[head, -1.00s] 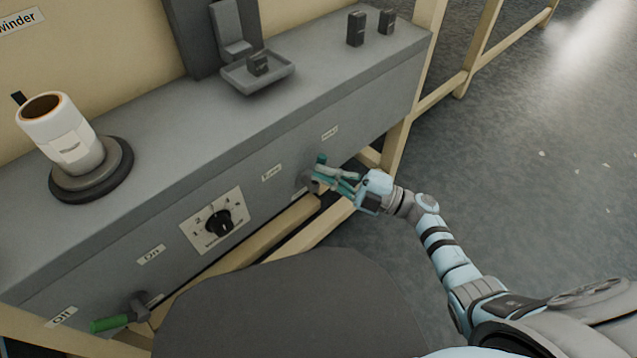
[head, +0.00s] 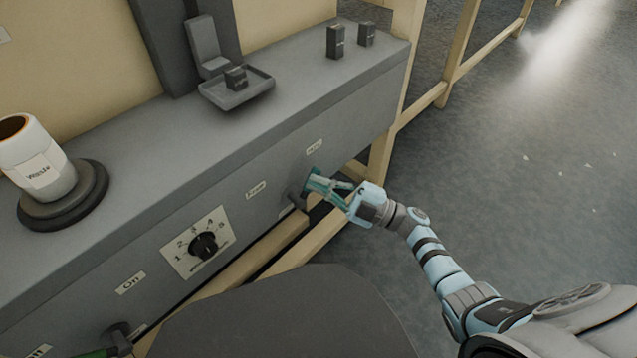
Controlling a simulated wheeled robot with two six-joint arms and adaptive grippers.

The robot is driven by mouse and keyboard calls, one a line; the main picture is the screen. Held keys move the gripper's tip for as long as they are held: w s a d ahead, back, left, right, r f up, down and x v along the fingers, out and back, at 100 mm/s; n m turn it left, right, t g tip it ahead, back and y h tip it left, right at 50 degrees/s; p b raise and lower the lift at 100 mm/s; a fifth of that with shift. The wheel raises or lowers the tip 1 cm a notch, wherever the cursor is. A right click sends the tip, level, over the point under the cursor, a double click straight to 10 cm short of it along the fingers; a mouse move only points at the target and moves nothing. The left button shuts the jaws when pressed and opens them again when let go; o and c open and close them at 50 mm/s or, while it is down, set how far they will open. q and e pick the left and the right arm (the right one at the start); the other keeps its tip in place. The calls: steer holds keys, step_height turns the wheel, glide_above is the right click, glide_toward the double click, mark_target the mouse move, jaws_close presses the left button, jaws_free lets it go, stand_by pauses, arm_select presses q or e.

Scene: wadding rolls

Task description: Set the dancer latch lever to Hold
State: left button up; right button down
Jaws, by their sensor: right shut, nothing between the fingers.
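The dancer latch lever (head: 313,174) is a short lever with a teal handle on the right part of the grey front panel. Its grey pivot (head: 295,196) stands out from the panel, and the handle slants up and right. A small label, apparently "Free" (head: 256,189), is left of it; another, apparently "Hold" (head: 314,147), is above the handle. My right gripper (head: 316,186) is shut and empty, its fingertips at the handle from the right. They partly hide the lever; I cannot tell whether they touch it. My left gripper is not in view.
A numbered dial (head: 203,246) is left of the lever. A green-handled lever (head: 100,352) sits at the lower left by an "On" label (head: 130,283). A white roll (head: 38,165), a small tray (head: 238,92) and dark blocks (head: 335,42) stand on the ledge. Floor is open at right.

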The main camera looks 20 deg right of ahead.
step_height(320, 180, up, 3)
steer(key=s+a+p, duration=0.2)
steer(key=p, duration=0.2)
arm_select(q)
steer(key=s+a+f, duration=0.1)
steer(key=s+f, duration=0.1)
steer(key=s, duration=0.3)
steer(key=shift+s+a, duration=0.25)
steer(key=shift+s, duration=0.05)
arm_select(e)
steer(key=v, duration=1)
steer(key=shift+a+f, duration=0.25)
steer(key=shift+f, duration=0.15)
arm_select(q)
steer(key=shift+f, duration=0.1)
arm_select(e)
steer(key=shift+s, duration=0.1)
